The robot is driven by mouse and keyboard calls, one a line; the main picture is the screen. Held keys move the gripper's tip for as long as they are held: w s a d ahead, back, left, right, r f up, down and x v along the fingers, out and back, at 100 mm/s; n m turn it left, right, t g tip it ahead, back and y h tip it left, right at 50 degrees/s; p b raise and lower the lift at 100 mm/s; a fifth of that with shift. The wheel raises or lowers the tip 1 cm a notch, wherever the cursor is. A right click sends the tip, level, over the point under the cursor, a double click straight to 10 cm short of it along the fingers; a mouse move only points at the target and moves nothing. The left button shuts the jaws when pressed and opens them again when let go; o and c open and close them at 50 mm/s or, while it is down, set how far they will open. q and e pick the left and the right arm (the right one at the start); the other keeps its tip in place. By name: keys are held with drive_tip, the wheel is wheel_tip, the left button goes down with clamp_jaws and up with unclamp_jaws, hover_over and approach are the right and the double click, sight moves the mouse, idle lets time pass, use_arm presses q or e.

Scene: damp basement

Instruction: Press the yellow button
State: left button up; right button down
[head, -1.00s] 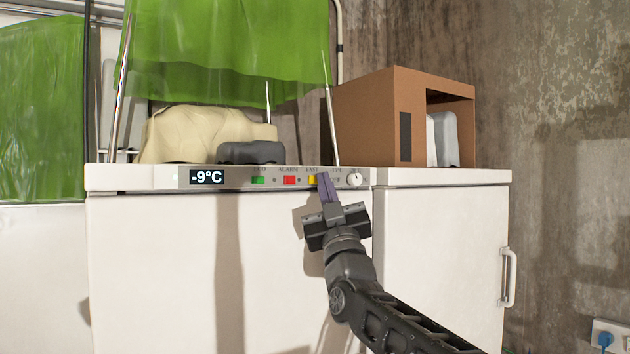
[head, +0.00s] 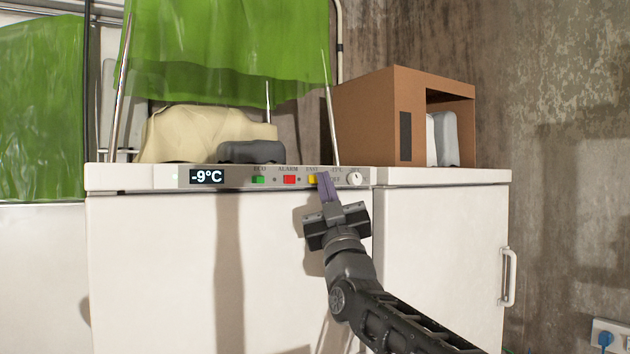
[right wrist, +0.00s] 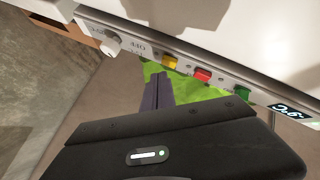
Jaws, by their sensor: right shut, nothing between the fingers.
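The yellow button (head: 312,180) is on the control strip along the top front edge of a white freezer, between the red button (head: 289,180) and a white knob (head: 354,179). In the right wrist view the yellow button (right wrist: 169,62) shows clear of the fingers. My right gripper (head: 323,177) is shut and empty. In the head view its fingertips overlap the right edge of the yellow button. In the right wrist view the fingertips (right wrist: 158,76) appear just beside the button; I cannot tell whether they touch it. My left gripper is not in view.
The green button (head: 258,180) and a display reading -9°C (head: 207,177) are farther left on the strip. A cardboard box (head: 375,115), a beige draped lump (head: 195,132) and a dark grey object (head: 250,152) stand on top. Green sheeting (head: 225,45) hangs above.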

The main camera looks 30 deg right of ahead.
drive_tip(key=shift+w, duration=0.1)
idle(0.4)
drive_tip(key=shift+w, duration=0.35)
drive_tip(key=shift+w+p, duration=0.25)
drive_tip(key=shift+p, duration=0.2)
idle(0.4)
drive_tip(key=shift+s+b, duration=0.75)
drive_tip(key=shift+b, duration=0.25)
